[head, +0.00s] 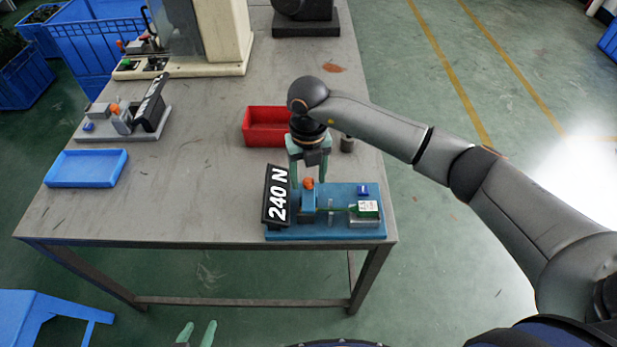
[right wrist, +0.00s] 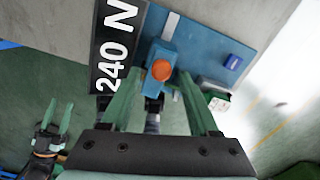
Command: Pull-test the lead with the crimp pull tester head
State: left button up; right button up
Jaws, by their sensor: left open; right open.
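The pull tester (head: 341,231) is a blue base with a tilted black display (head: 277,195) reading 240 N. A blue block with an orange knob (head: 309,183) stands beside the display; the knob also shows in the right wrist view (right wrist: 161,70). A thin green lead (head: 338,209) runs from the block toward a green-and-white piece (head: 368,208) on the base's right. My right gripper (head: 308,178) is open above the block, its fingers pointing down on either side of the knob. My left gripper (head: 197,333) is open and empty at the bottom edge, away from the table.
A red bin (head: 266,127) stands behind the tester, with a dark cylinder (head: 347,144) to its right. A grey fixture (head: 122,137) with a black display and a blue tray (head: 86,168) are at the left. The table's middle is clear.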

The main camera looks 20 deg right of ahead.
notch_tip(320, 180, up, 12)
jog(key=b, duration=0.1)
jog(key=shift+f, duration=0.2)
dwell(0.3)
